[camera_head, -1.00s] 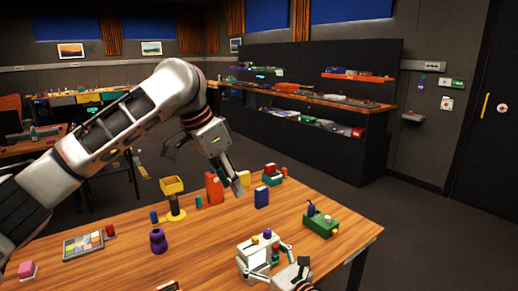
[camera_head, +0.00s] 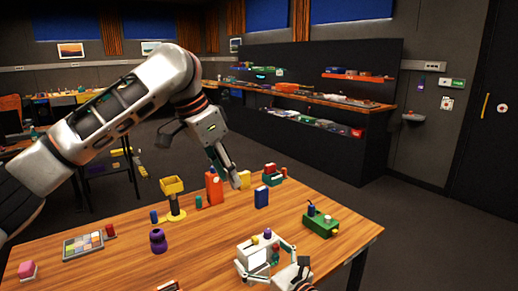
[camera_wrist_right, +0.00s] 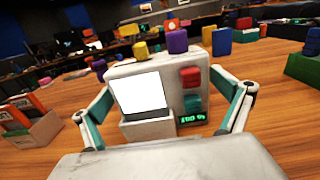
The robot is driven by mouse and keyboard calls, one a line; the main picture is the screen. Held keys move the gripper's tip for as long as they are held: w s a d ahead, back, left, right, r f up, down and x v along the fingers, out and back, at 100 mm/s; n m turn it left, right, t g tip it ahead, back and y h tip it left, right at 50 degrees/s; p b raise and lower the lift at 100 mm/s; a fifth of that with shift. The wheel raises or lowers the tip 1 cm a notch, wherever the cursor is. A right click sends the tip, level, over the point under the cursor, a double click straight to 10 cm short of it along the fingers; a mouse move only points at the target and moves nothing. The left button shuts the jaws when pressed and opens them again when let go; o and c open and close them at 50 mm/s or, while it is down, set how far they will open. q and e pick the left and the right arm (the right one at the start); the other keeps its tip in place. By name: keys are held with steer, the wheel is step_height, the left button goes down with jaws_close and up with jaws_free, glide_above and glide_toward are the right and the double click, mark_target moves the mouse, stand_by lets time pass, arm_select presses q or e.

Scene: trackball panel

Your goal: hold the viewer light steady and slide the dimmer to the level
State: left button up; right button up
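The viewer light (camera_head: 246,252) is a pale box on the near part of the table. In the right wrist view, the viewer light (camera_wrist_right: 115,72) has a lit white panel, a red piece (camera_wrist_right: 190,77), a teal piece (camera_wrist_right: 192,103) and a green readout of about 100 %. Which piece is the dimmer knob is unclear. My right gripper (camera_wrist_right: 160,85) has its fingers against both sides of the box; it shows in the head view too (camera_head: 264,258). My left gripper (camera_head: 234,176) hangs above the table's middle, apart from the light; its finger gap is unclear.
A green box (camera_head: 320,223) stands right of the light. A blue block (camera_head: 261,197), an orange-red block (camera_head: 213,187) and a yellow stand (camera_head: 173,197) are behind it. A purple pawn-like piece (camera_head: 158,241) and a colour chart (camera_head: 83,245) are left. Bare wood lies between.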

steer(key=shift+s+d, duration=0.1)
steer(key=v, duration=1.1)
steer(key=shift+s+d, duration=0.25)
steer(key=shift+s, duration=0.05)
steer(key=shift+v, duration=3)
